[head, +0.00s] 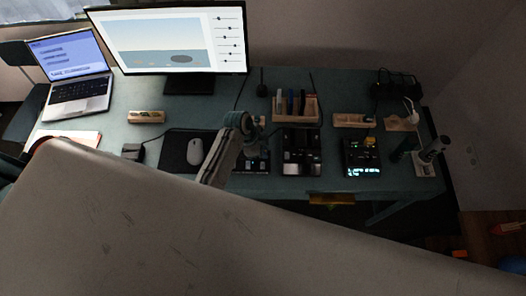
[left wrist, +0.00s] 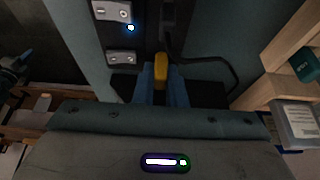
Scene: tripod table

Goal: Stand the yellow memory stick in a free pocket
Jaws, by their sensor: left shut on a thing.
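My left gripper (head: 258,125) is above the desk, just left of the wooden rack (head: 309,117) in the head view. In the left wrist view its two blue fingers (left wrist: 162,88) are shut on the yellow memory stick (left wrist: 161,68), whose rounded end shows between them. The stick is too small to make out in the head view. The rack holds several upright dark, blue and pale pieces; which pockets are free cannot be told. Wooden framework (left wrist: 262,92) shows at the right of the left wrist view. My right gripper is not in view.
A black device with knobs (head: 301,150) stands in front of the rack. A lit display box (head: 362,172) and a wooden block (head: 350,121) are further right. A mouse (head: 195,151) lies on a dark mat to the left. A monitor (head: 175,40) stands behind.

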